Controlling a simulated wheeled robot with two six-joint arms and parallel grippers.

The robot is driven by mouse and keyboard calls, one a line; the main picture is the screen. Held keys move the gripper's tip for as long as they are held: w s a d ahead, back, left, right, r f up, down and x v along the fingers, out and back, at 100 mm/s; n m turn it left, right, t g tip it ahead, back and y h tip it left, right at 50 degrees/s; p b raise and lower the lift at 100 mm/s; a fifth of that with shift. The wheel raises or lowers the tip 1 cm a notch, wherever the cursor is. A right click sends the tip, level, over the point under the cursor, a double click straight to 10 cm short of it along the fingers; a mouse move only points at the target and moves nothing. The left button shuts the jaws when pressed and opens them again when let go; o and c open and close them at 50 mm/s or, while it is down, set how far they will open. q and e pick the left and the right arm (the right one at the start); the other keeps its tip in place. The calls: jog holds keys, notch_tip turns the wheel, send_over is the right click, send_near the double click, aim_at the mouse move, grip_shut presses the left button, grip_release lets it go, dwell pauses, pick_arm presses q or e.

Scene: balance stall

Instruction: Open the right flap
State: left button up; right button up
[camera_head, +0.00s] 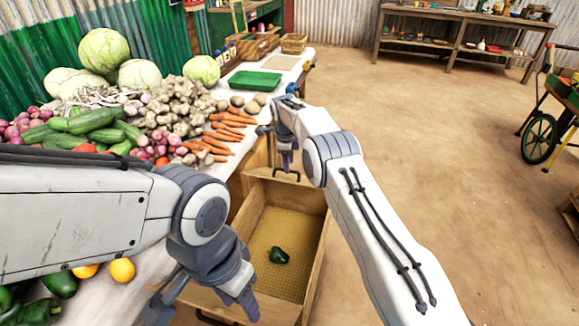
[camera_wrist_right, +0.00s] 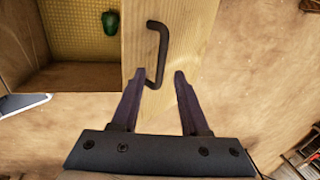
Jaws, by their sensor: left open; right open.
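A wooden box (camera_head: 315,222) with a yellow mesh floor stands beside the vegetable table, with a green pepper (camera_head: 279,256) inside. A wooden panel with a black handle (camera_head: 285,175) is at its far end; I take it as the right flap. In the right wrist view this panel (camera_wrist_right: 190,25) lies beside the box interior, its bent black handle (camera_wrist_right: 162,50) ahead of my right gripper (camera_wrist_right: 157,74). My right gripper (camera_head: 287,160) is open, with the handle's lower end between its fingertips, not clamped.
The vegetable table (camera_head: 150,278) runs along the left, loaded with cabbages, carrots and cucumbers, with a green tray (camera_head: 254,81) further back. A shelf (camera_head: 455,40) stands at the back. A cart wheel (camera_head: 539,139) is at the right. The floor between is clear.

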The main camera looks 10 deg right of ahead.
notch_tip(320, 180, up, 8)
jog(key=s, duration=0.1)
jog(key=shift+s+a, duration=0.25)
jog(key=shift+a, duration=0.05)
